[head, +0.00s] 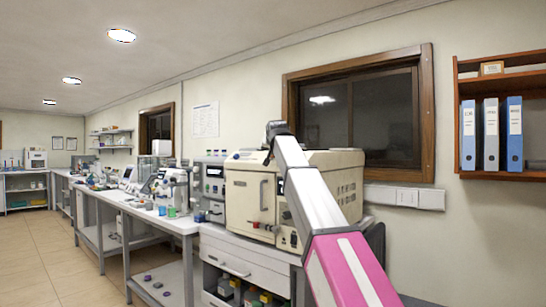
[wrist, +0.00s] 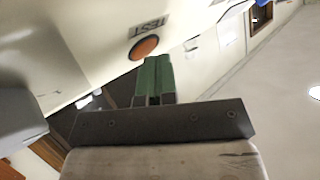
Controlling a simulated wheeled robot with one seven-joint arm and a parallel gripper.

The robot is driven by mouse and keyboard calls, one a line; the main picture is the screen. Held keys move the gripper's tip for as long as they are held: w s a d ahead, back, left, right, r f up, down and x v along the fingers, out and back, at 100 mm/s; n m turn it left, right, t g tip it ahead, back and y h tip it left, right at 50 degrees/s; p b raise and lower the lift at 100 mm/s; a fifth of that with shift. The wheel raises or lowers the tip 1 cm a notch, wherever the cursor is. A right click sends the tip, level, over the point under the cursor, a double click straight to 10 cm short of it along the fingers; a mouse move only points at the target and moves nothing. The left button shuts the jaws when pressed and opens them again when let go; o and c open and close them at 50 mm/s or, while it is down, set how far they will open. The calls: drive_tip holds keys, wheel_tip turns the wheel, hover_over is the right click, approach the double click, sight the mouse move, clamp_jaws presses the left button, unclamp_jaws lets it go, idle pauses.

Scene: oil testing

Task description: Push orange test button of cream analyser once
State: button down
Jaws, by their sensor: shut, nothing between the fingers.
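The cream analyser (head: 250,192) stands on the bench in the middle of the head view, with my arm reaching across its front right. In the wrist view its cream panel (wrist: 105,30) fills the upper left. The orange test button (wrist: 144,47) is on that panel, beside a label reading TEST. My gripper (wrist: 157,62) shows green fingers, shut together and empty, pointing toward the panel just right of and below the button. I cannot tell whether the fingertips touch the panel; they do not cover the button. In the head view the button and fingertips are hidden or too small to tell.
A grey instrument (head: 210,190) stands left of the analyser, and a long bench (head: 130,210) with lab equipment runs on to the left. A window (head: 360,110) is behind the analyser. A shelf with binders (head: 492,135) hangs at right. The floor (head: 50,260) at left is clear.

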drive_tip(key=shift+r, duration=0.1)
drive_tip(key=shift+s+a+r, duration=0.3)
drive_tip(key=shift+s+r, duration=0.1)
drive_tip(key=shift+r, duration=0.15)
idle(0.3)
drive_tip(key=r, duration=0.1)
drive_tip(key=s+a+r, duration=0.1)
drive_tip(key=s+r, duration=0.1)
drive_tip(key=r, duration=0.1)
drive_tip(key=shift+s+a+r, duration=0.1)
drive_tip(key=shift+a, duration=0.25)
drive_tip(key=shift+a, duration=0.1)
idle(0.6)
